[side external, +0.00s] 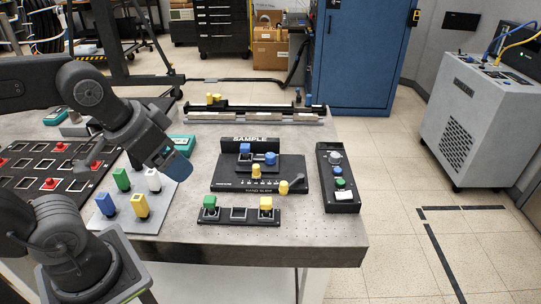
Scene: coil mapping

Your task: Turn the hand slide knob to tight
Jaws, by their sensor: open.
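The hand slide unit is a black stepped block (230,178) on the grey table, with a "SAMPLE" panel at its back and "HAND SLIDE" lettering on its front. A yellow knob (284,187) with a dark lever sits at its front right corner. Another yellow knob (256,171) and two blue knobs (270,158) are on its upper part. I cannot tell which knob is the task's, and any tight marking is too small to read.
A grey plate with green, blue, white and yellow blocks (140,204) stands below my gripper. A black strip with connectors (238,215) lies in front of the unit, and a black control box (337,178) is to its right. The table's front right (320,240) is clear.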

